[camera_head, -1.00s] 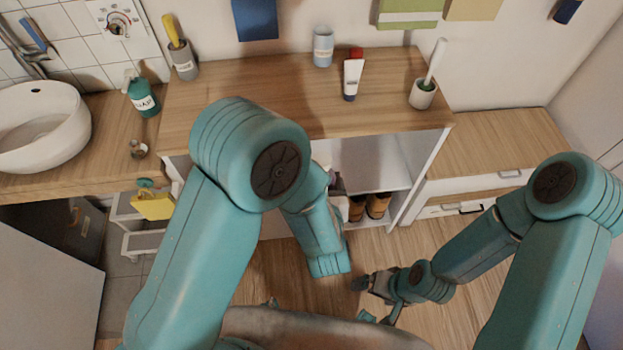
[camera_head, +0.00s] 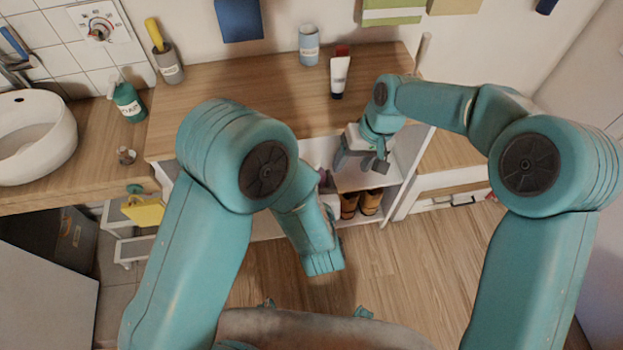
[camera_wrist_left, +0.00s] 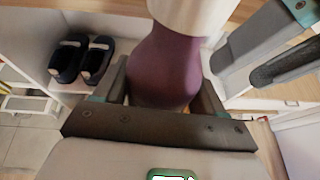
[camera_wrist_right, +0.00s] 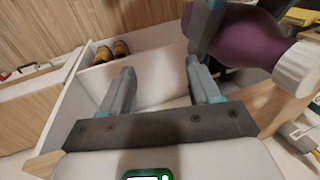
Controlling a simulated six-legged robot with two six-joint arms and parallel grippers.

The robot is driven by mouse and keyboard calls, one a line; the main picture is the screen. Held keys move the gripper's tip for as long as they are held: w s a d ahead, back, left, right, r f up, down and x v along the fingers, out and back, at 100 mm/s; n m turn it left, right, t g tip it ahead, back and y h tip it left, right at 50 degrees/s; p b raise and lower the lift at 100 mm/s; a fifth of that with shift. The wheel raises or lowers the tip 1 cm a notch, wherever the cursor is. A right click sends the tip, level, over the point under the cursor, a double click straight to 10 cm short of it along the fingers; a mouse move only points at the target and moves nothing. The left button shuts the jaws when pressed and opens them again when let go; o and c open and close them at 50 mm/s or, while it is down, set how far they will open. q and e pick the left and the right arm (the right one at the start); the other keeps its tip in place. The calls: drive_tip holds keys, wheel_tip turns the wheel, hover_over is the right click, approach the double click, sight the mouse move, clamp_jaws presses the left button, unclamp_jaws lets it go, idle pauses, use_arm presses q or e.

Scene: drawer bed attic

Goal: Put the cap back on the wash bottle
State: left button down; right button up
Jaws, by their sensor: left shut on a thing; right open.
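My left gripper (camera_wrist_left: 164,88) is shut on a purple bottle (camera_wrist_left: 165,62), which has a wide whitish part at one end. In the right wrist view the bottle (camera_wrist_right: 248,42) lies across the upper right, its ridged white end (camera_wrist_right: 298,68) pointing right; I cannot tell whether that end is a cap. In the head view my left arm mostly hides the bottle and left gripper. My right gripper (camera_head: 362,160) is open and empty, in front of the shelf unit beside the bottle. Its grey fingers show at upper right in the left wrist view (camera_wrist_left: 268,48). No separate loose cap is identifiable.
A soap bottle (camera_head: 128,102) stands by the sink (camera_head: 32,140). Brown shoes (camera_head: 360,203) sit in the shelf below.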

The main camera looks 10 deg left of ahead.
wheel_tip(320, 180, up, 9)
drive_tip(key=a+n, duration=0.1)
drive_tip(key=a, duration=0.1)
wheel_tip(320, 180, up, 7)
drive_tip(key=n+h, duration=0.3)
drive_tip(key=n, duration=0.1)
hover_over(312, 158)
drive_tip(key=shift+f, duration=0.1)
drive_tip(key=shift+m, duration=0.3)
drive_tip(key=shift+f, duration=4)
